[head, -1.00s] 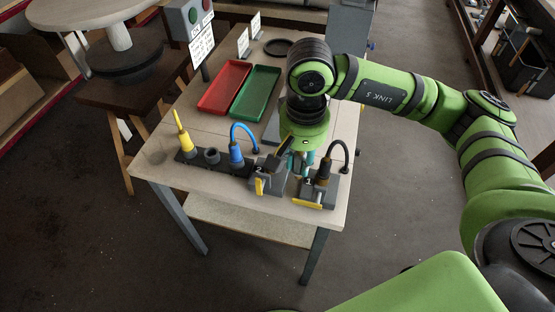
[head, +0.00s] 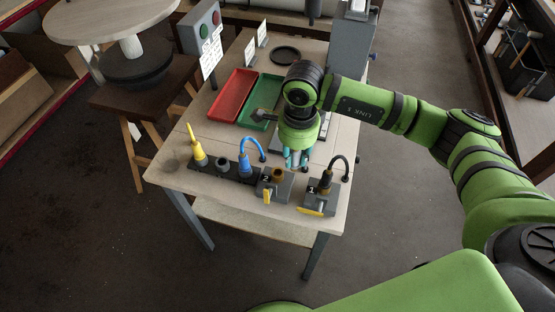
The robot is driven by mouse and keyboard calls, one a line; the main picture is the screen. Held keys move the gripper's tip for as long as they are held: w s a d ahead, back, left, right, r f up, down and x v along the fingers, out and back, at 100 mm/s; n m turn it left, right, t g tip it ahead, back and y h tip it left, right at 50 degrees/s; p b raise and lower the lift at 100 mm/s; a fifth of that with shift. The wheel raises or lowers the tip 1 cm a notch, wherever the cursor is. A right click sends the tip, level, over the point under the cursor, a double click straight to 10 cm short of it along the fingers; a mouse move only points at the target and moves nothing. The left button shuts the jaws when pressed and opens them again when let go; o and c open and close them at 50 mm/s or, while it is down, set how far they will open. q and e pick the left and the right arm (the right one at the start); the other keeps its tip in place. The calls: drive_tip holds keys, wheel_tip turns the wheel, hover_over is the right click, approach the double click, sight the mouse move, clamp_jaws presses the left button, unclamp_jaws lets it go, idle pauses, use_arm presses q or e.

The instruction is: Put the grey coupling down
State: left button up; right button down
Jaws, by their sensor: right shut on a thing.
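My right gripper (head: 297,158) points down over the table, behind two clamp blocks, with its teal fingers close together. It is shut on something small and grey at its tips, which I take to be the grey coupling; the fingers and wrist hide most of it. The clamp block marked 2 (head: 268,186), with a yellow lever, has a brown-rimmed round piece (head: 278,174) on it. The clamp block marked 1 (head: 319,199) holds a dark plug with a black cable. My left gripper is out of view.
A dark rack holds a yellow plug (head: 198,153) and a blue plug (head: 244,166). A red tray (head: 231,95) and a green tray (head: 255,112) lie behind; a grey part by my wrist overlaps the green one. A button box (head: 204,30) stands at the back left.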

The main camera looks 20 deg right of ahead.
drive_tip(key=w+a+f+p, duration=0.1)
drive_tip(key=f, duration=0.1)
drive_tip(key=w+a+f+p, duration=0.1)
drive_tip(key=w+a+f, duration=0.1)
drive_tip(key=f, duration=0.1)
drive_tip(key=shift+a+f+p, duration=0.15)
drive_tip(key=shift+f+p, duration=0.2)
drive_tip(key=shift+p, duration=0.05)
drive_tip(key=shift+f, duration=0.55)
drive_tip(key=shift+f+b, duration=0.25)
drive_tip(key=shift+b, duration=0.05)
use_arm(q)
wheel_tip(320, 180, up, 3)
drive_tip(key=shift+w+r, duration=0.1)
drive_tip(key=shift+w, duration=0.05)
use_arm(e)
drive_tip(key=c, duration=1)
unclamp_jaws()
drive_tip(key=shift+r, duration=0.1)
drive_tip(key=shift+c, duration=0.2)
drive_tip(key=shift+r, duration=0.1)
drive_tip(key=shift+r+p, duration=0.2)
drive_tip(key=shift+p, duration=0.25)
use_arm(q)
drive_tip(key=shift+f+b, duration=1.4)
drive_tip(key=shift+b, duration=0.35)
use_arm(e)
wheel_tip(320, 180, up, 12)
